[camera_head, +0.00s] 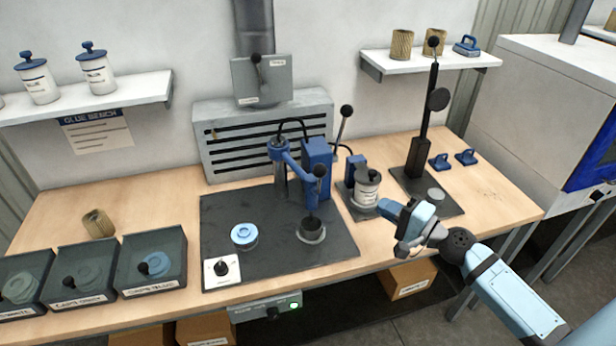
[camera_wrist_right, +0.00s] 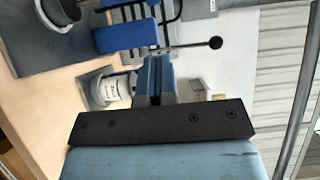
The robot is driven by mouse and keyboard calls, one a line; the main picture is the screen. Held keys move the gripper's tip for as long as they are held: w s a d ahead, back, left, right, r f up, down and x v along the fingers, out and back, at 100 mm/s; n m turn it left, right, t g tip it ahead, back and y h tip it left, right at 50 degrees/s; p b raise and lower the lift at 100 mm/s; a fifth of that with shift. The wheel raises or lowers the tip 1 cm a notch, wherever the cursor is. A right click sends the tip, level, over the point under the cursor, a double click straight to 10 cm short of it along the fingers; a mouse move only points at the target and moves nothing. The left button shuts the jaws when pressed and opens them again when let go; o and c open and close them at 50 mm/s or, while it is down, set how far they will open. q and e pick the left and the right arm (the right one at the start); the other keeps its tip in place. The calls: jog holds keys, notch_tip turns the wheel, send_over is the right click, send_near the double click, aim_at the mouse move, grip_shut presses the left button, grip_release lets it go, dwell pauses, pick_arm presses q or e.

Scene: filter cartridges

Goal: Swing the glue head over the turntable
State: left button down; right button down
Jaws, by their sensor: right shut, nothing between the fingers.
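The blue glue head (camera_head: 296,168) stands on the dark mat at the back middle of the bench. Its jointed arm is folded, and a black ball knob (camera_head: 319,171) sits at its front end, above a grey cup (camera_head: 311,232). A round disc with a blue and white top (camera_head: 244,236), seemingly the turntable, lies on the mat to the left, apart from the head. My right gripper (camera_head: 388,208) is shut and empty, right of the head and near the white jar (camera_head: 368,188). Its blue fingers (camera_wrist_right: 157,78) show together in the wrist view. My left gripper is not in view.
A lever with a black ball (camera_wrist_right: 216,43) rises behind the jar. A black stand (camera_head: 418,150) is at the right. Dark bins (camera_head: 152,262) line the front left, and a white switch box (camera_head: 221,271) sits on the mat's front corner. The mat's middle is mostly clear.

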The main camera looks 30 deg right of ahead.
jog(key=shift+w+d+r, duration=0.1)
jog(key=shift+w+r, duration=0.25)
jog(key=shift+r, duration=0.15)
jog(key=a+p+x, duration=0.1)
jog(key=p+x, duration=0.2)
jog(key=x, duration=0.3)
jog(key=s+a+p+x, duration=0.1)
jog(key=a+p+x, duration=0.1)
jog(key=x, duration=0.4)
jog(key=shift+w+p, duration=0.35)
jog(key=shift+p, duration=0.25)
jog(key=shift+r, duration=0.1)
